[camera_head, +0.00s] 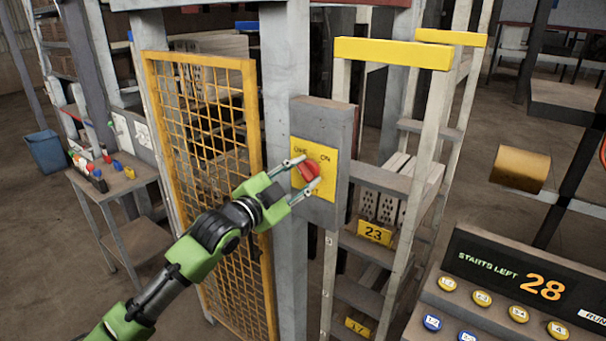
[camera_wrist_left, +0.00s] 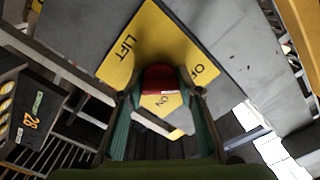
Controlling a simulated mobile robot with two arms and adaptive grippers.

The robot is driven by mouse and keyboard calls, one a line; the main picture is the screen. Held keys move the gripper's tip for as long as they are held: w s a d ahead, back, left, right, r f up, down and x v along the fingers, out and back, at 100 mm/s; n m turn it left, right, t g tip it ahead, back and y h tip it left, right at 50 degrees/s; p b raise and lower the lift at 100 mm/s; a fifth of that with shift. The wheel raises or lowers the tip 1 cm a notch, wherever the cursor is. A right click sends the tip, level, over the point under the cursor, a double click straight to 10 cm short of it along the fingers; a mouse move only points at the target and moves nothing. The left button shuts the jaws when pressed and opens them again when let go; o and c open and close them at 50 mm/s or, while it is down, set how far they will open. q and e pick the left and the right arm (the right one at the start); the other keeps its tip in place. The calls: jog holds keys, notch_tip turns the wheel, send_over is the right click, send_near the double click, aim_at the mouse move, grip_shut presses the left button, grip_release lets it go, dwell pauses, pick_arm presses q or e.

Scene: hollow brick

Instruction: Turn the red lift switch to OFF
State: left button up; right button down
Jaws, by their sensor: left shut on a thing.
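The red lift switch (camera_head: 306,171) sits on a yellow plate (camera_head: 327,172) fixed to a grey box on a post. The plate reads ON at its upper right and OFF at its upper left. My left gripper (camera_head: 309,172) has one finger on each side of the red knob and is shut on it. In the left wrist view the red knob (camera_wrist_left: 158,74) shows between the two fingertips (camera_wrist_left: 161,88), with the words LIFT, ON and part of OFF around it. I cannot tell exactly which way the knob points. My right gripper is not in view.
A yellow mesh gate (camera_head: 207,150) stands left of the post. A lift frame with yellow top bars (camera_head: 392,53) and a plate marked 23 (camera_head: 375,233) stands to the right. A button console (camera_head: 510,287) showing STARTS LEFT 28 is at the lower right. A small table (camera_head: 115,180) stands left.

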pick_arm(q)
jog(key=o, duration=1.1)
jog(key=shift+f, duration=0.1)
jog(key=shift+a, duration=0.1)
jog(key=v, duration=1.2)
